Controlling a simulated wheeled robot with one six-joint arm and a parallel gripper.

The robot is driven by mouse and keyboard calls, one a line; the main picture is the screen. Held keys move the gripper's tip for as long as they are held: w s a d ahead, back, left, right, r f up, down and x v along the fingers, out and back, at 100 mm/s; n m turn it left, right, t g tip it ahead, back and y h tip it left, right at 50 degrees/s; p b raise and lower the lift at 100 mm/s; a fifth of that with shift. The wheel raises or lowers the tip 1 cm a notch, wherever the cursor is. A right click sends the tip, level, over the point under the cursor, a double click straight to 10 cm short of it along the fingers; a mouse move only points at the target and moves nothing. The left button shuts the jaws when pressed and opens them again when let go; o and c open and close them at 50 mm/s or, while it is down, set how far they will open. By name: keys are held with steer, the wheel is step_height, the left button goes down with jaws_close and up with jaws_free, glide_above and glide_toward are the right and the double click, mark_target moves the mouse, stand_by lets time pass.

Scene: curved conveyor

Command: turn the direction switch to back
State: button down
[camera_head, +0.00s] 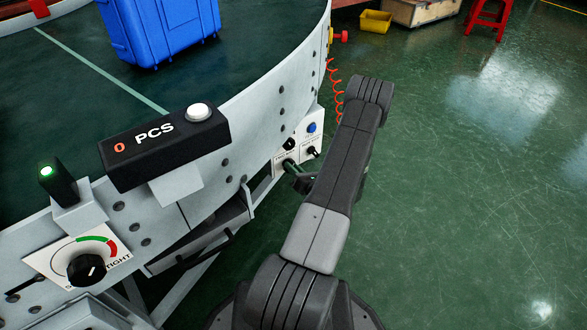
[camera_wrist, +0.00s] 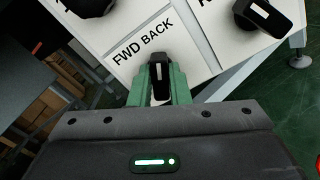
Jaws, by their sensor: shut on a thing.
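The direction switch (camera_wrist: 161,88) is a black knob with a white line, below the "FWD BACK" label on a white panel (camera_wrist: 188,50) in the wrist view. Its line points nearly straight up in the picture, roughly toward the word BACK. My gripper (camera_wrist: 160,76) has green fingers on either side of the knob and is shut on it. In the head view my gripper (camera_head: 292,168) is at the panel (camera_head: 284,160) on the conveyor's side. The switch is hidden there behind the gripper and arm.
Other black knobs (camera_wrist: 258,14) (camera_wrist: 90,7) sit close by on the panel. A blue button (camera_head: 311,127) is above the gripper. The curved conveyor (camera_head: 255,85) carries a blue case (camera_head: 160,30). A PCS counter (camera_head: 163,145) stands on its rim. Green floor on the right is open.

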stand_by(0.4)
steer(key=c, duration=1.4)
jaws_free()
steer(key=shift+o, duration=0.2)
steer(key=p+v, duration=0.3)
steer(key=v, duration=1)
steer(key=shift+s+d, duration=0.25)
steer(key=shift+s, duration=0.1)
steer(key=b+x, duration=0.3)
steer(key=x, duration=1.1)
steer(key=shift+s+d, duration=0.1)
